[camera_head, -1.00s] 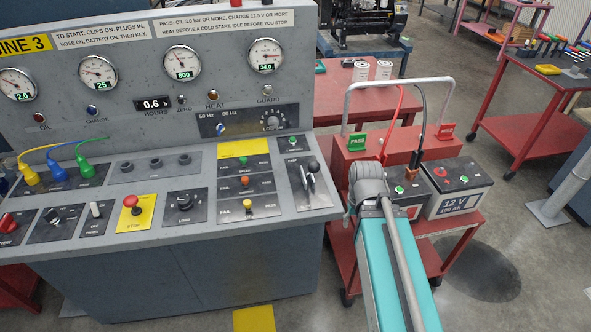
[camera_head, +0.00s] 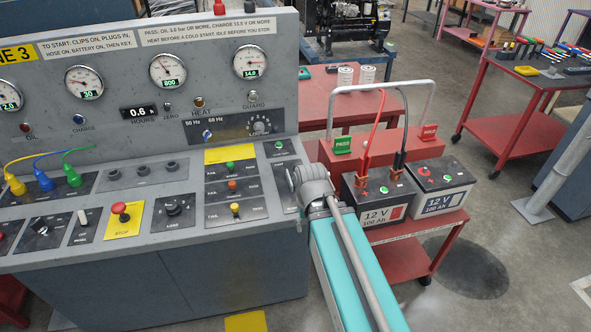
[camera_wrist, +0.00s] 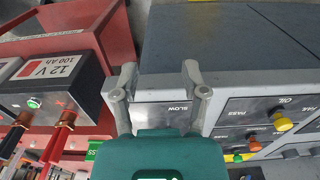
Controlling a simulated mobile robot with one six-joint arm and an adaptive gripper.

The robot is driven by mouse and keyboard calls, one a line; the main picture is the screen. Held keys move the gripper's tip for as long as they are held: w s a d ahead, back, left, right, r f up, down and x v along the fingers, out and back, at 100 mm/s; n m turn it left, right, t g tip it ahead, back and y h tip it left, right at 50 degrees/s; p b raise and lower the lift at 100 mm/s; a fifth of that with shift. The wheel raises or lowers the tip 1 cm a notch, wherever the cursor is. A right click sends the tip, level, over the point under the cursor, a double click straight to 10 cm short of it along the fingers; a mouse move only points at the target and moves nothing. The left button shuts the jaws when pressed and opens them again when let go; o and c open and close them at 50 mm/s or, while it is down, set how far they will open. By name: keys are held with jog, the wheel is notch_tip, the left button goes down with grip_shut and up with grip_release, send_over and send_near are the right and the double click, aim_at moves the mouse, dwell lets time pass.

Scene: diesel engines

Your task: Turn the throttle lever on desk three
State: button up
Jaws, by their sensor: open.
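Desk three (camera_head: 230,275) is a grey sloped control console with gauges and a partly cut-off yellow "3" label (camera_head: 17,54). The throttle plate (camera_head: 284,172) is at its right end, partly covered by my arm; the lever is hidden now. In the wrist view the plate (camera_wrist: 163,112) shows the word "SLOW" between my fingers, and the lever cannot be made out there. My gripper (camera_wrist: 160,72) is open, its two fingers apart over the plate. Whether it touches the lever cannot be told.
Right of the console, two 12 V batteries (camera_head: 377,197) with cables stand on a red cart (camera_head: 405,250), below a metal hoop handle (camera_head: 380,84). Open floor lies farther right.

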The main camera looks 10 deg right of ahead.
jog(key=o, duration=0.4)
jog(key=shift+r, duration=0.15)
jog(key=shift+w+r+p, duration=0.15)
jog(key=shift+r+p, duration=0.1)
jog(key=shift+p, duration=0.1)
notch_tip(320, 180, up, 22)
jog(key=p, duration=2.2)
send_over(299, 165)
jog(key=shift+f, duration=0.25)
notch_tip(299, 165, down, 13)
jog(key=b, duration=1.3)
jog(key=shift+f+b, duration=0.2)
jog(key=shift+b, duration=0.2)
